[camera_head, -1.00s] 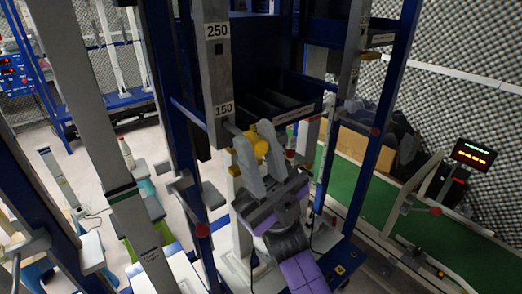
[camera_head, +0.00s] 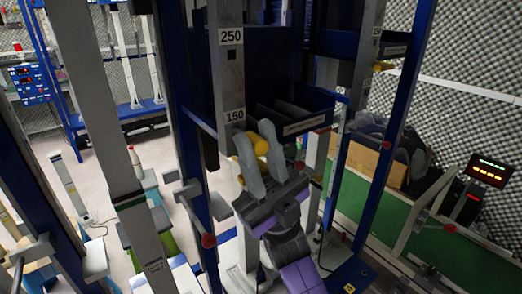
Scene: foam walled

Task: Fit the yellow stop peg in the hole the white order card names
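The yellow stop peg (camera_head: 260,144) is between the two grey fingers of my gripper (camera_head: 258,160), which is shut on it. Part of the peg is hidden by the fingers; more yellow shows at their left. The gripper is just in front of and below the 150 label on a grey upright post (camera_head: 229,70), which also carries a 250 label higher up. I cannot tell whether the peg touches the post, and the hole beside it is hidden. I cannot make out a white order card in this view.
A second grey post (camera_head: 367,50) stands to the right, with a small yellow piece (camera_head: 382,67) on it. Dark bins (camera_head: 305,125) lie behind the gripper. Blue frame uprights (camera_head: 400,95) flank the space. A green conveyor (camera_head: 420,235) and a lit display (camera_head: 489,171) are at right.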

